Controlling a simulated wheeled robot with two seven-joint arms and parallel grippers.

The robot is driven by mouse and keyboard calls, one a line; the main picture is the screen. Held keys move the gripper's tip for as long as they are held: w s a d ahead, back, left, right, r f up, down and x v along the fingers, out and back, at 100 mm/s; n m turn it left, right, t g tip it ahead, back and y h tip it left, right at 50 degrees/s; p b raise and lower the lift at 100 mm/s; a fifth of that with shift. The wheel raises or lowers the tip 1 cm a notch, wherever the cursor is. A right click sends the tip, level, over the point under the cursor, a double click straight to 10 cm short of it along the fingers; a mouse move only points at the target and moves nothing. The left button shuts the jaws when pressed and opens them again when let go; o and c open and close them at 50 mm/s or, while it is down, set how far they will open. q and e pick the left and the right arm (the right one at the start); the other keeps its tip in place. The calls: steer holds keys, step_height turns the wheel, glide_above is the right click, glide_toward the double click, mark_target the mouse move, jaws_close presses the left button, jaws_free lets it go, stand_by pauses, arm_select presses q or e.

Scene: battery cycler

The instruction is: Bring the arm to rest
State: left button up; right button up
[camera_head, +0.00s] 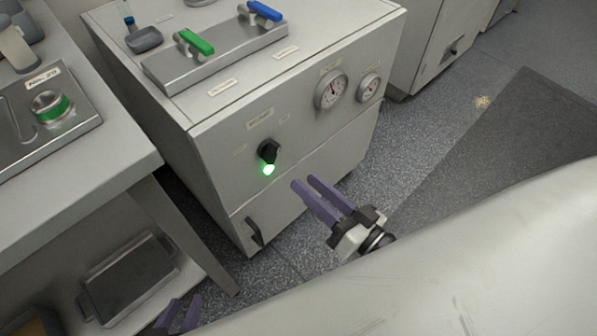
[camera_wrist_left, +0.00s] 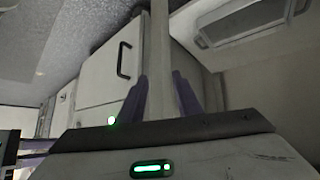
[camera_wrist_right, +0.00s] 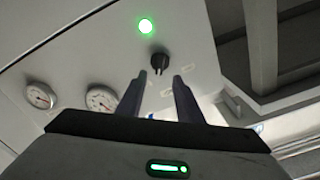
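My right gripper (camera_head: 304,183) is in front of the cabinet's front panel, to the right of and slightly below the green lamp in the head view. Its purple fingers are apart, with nothing between them; they also show in the right wrist view (camera_wrist_right: 159,78). My left gripper (camera_head: 180,304) is at the bottom edge of the head view, where only its fingertips show. In the left wrist view (camera_wrist_left: 160,78) its fingers are apart, with a pale table leg (camera_wrist_left: 159,40) visible between them, seemingly beyond. No held object shows in either gripper.
The cabinet (camera_head: 330,150) has a black knob (camera_head: 269,150), a lit green lamp (camera_head: 268,170), two gauges (camera_head: 331,90), a lower door handle (camera_head: 254,231), and green (camera_head: 196,42) and blue (camera_head: 264,10) levers on top. A table (camera_head: 130,160) stands left, with a dark tray (camera_head: 130,283) below. Floor is open at right.

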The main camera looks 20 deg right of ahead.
steer(key=shift+s+d, duration=0.1)
steer(key=shift+s, duration=0.15)
stand_by(0.3)
